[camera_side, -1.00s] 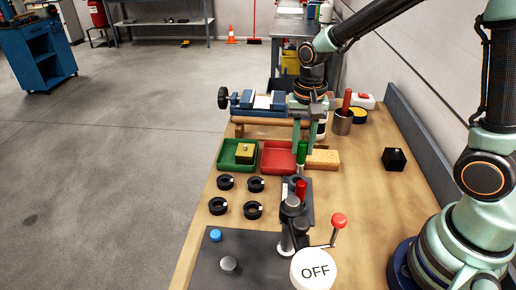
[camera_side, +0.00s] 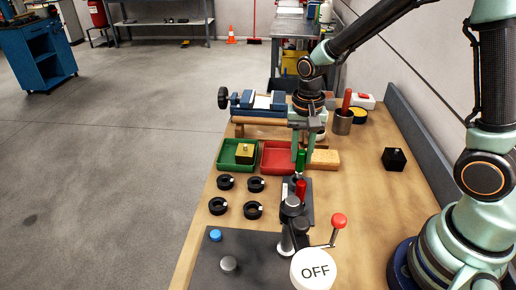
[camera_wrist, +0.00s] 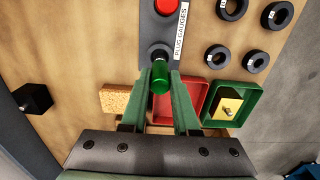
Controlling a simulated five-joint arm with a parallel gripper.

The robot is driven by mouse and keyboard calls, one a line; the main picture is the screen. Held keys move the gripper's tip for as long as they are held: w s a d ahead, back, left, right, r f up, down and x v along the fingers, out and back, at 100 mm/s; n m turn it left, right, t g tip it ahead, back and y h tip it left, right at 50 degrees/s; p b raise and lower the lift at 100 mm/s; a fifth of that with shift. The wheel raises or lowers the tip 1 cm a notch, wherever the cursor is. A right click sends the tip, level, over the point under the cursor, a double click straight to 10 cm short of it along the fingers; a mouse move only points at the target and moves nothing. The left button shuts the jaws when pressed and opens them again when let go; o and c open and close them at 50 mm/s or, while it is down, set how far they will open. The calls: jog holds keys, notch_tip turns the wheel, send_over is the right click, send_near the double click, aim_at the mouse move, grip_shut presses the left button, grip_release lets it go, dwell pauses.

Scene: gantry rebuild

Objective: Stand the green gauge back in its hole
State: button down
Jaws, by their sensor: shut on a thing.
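The green gauge (camera_side: 300,161) stands about upright between the fingers of my gripper (camera_side: 303,156), over the far end of the dark gauge plate (camera_side: 306,212). In the wrist view my gripper (camera_wrist: 160,74) is shut on the green gauge (camera_wrist: 159,80), near the plate's end. A round grey shape shows just beyond the gauge there; I cannot tell whether the gauge's lower end is in the hole. The red gauge (camera_side: 300,188) stands in the same plate, nearer the side camera, and shows in the wrist view (camera_wrist: 166,6).
A red tray (camera_side: 270,165), a green tray (camera_side: 222,158) with a yellow block, and a cork-coloured block (camera_side: 324,159) lie close behind the plate. Several black rings (camera_side: 256,184) lie to the left. A lever with a red knob (camera_side: 339,220) stands in front. Bench at right is mostly clear.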

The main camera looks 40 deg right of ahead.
jog(key=shift+f, duration=1.15)
jog(key=c, duration=0.6)
grip_release()
jog(key=shift+r, duration=0.1)
notch_tip(320, 180, up, 12)
dwell(0.4)
